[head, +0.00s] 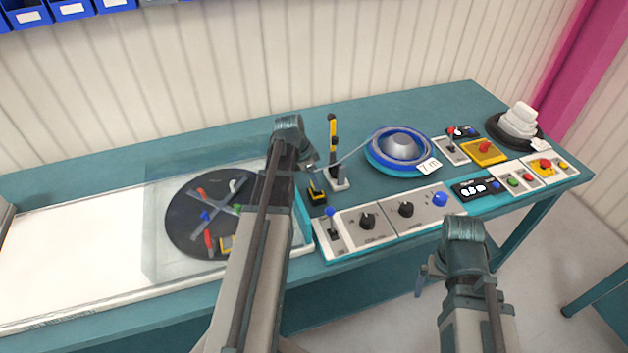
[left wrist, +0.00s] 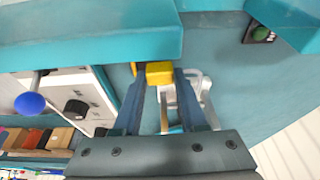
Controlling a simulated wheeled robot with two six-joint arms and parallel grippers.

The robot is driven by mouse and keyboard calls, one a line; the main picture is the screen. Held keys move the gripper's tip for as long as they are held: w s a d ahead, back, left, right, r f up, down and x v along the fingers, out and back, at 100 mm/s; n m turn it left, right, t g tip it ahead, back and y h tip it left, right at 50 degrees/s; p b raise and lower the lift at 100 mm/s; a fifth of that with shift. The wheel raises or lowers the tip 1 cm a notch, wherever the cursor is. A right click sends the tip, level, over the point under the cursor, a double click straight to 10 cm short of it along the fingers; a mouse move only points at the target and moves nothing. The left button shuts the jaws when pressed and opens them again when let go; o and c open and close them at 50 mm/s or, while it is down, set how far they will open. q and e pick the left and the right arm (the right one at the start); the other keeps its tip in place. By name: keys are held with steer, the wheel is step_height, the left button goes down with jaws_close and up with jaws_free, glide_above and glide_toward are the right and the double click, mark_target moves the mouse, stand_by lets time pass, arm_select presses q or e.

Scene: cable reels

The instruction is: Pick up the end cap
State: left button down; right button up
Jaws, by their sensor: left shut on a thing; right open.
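A small yellow block (left wrist: 159,72), which looks like the end cap, sits between the fingertips of my left gripper (left wrist: 161,78) in the left wrist view. The left gripper is shut on it. My left arm hides most of the left gripper there. My right gripper (head: 425,277) is open, low in front of the bench and away from the yellow piece; its fingers are only partly visible.
A yellow and black lever (head: 333,145) stands close behind the yellow piece. A blue cable reel (head: 402,148) has a cable running left toward my left gripper. The control panel (head: 385,225) lines the front edge; a clear-covered turntable (head: 190,225) is at left.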

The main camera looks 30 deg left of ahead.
arm_select(q)
step_height(320, 180, up, 9)
steer(key=p, duration=0.8)
steer(key=c, duration=1)
jaws_free()
jaws_close()
